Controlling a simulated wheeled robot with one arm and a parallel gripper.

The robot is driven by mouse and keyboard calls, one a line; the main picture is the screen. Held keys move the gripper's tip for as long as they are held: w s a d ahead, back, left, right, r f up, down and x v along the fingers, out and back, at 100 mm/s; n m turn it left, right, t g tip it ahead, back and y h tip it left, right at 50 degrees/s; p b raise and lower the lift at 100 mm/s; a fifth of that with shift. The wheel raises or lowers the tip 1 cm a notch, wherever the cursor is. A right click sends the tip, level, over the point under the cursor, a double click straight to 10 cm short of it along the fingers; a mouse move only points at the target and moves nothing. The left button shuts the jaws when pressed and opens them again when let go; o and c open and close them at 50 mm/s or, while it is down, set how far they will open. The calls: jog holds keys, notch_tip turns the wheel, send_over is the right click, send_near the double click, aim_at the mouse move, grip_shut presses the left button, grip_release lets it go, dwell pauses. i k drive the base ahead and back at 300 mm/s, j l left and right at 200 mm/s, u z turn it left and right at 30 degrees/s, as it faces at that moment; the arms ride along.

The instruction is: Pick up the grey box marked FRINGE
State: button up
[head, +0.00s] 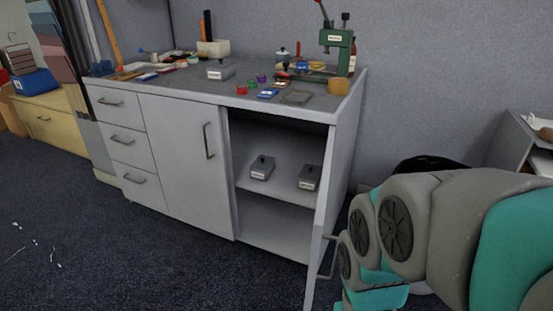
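Three small grey boxes with white labels and dark knobs or tops are in the head view. One grey box (221,71) sits on the worktop of the grey cabinet. A second grey box (262,168) and a third grey box (310,178) stand apart on the inner shelf of the open cabinet bay. The label writing is too small to read, so I cannot tell which is marked FRINGE. My arm enters from the right, in front of the cabinet's right end. My gripper is not in view.
The cabinet's right door (318,255) stands open, seen nearly edge-on, close to my arm. The left door (180,160) and drawers (122,140) are shut. A green press (338,55) and small coloured items crowd the worktop (165,88). The dark carpet (130,255) in front is mostly clear.

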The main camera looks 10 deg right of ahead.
aim_at(259, 175)
jog(key=j+z, duration=0.15)
jog(key=z, duration=0.35)
jog(key=i+j+z, duration=0.1)
jog(key=z, duration=0.35)
jog(key=j+z, duration=0.25)
jog(key=z, duration=0.25)
jog(key=j+z, duration=0.2)
jog(key=j, duration=0.3)
jog(key=k+j+z, duration=0.2)
jog(key=j, duration=0.3)
jog(key=j+z, duration=0.2)
jog(key=j, duration=0.3)
jog(key=k+j, duration=0.1)
jog(key=j, duration=0.2)
jog(key=k+j, duration=0.1)
jog(key=j, duration=0.2)
jog(key=k+j, duration=0.1)
jog(key=j, duration=0.2)
